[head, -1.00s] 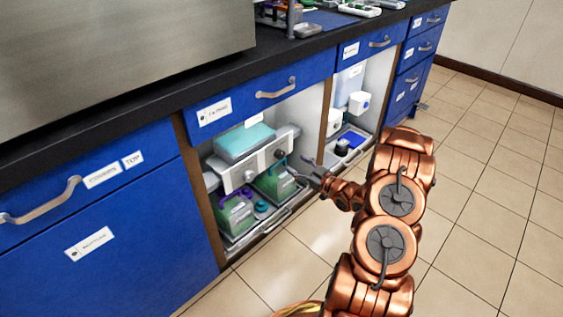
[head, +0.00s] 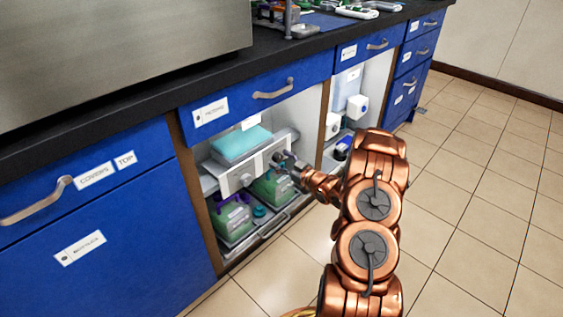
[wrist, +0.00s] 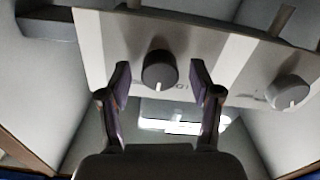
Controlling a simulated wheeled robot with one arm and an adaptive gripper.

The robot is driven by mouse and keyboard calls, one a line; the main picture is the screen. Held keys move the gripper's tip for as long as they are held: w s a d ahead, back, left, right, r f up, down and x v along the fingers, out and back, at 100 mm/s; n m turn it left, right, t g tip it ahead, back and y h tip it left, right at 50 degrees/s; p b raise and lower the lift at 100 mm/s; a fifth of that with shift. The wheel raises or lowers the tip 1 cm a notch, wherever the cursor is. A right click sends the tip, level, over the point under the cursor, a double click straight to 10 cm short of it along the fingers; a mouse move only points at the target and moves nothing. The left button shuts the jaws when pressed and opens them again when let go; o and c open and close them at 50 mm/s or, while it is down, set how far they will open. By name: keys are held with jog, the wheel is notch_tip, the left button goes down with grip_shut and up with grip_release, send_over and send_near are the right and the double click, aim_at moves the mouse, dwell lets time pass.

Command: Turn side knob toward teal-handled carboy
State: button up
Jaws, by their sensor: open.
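The dark side knob (wrist: 159,70) is on the pale front panel of the unit in the open cabinet. In the wrist view its white mark points to the picture's bottom. My gripper (wrist: 160,82) is open, with one finger on each side of the knob; I cannot tell whether they touch it. In the head view my gripper (head: 286,163) is at the panel's right end and hides most of that knob. A green carboy (head: 270,188) stands below the gripper; its handle is hidden. Another green carboy (head: 232,218) with a purple handle stands to the left.
A second, light grey knob (wrist: 288,92) is on the same panel (head: 262,168). A teal-topped tray (head: 241,143) lies on the unit. A cabinet divider (head: 325,125) stands close right of my gripper. The floor in front is clear.

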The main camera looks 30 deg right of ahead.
jog(key=c, duration=1.1)
jog(key=shift+c, duration=0.2)
jog(key=shift+r+p, duration=0.15)
jog(key=shift+p, duration=0.6)
jog(key=m+p, duration=0.2)
jog(key=p, duration=0.1)
jog(key=shift+r, duration=0.1)
jog(key=m+p, duration=0.2)
jog(key=p, duration=0.1)
jog(key=shift+m, duration=0.3)
jog(key=m+p, duration=0.3)
jog(key=m, duration=0.1)
jog(key=shift+f+p, duration=0.25)
jog(key=shift+p, duration=0.1)
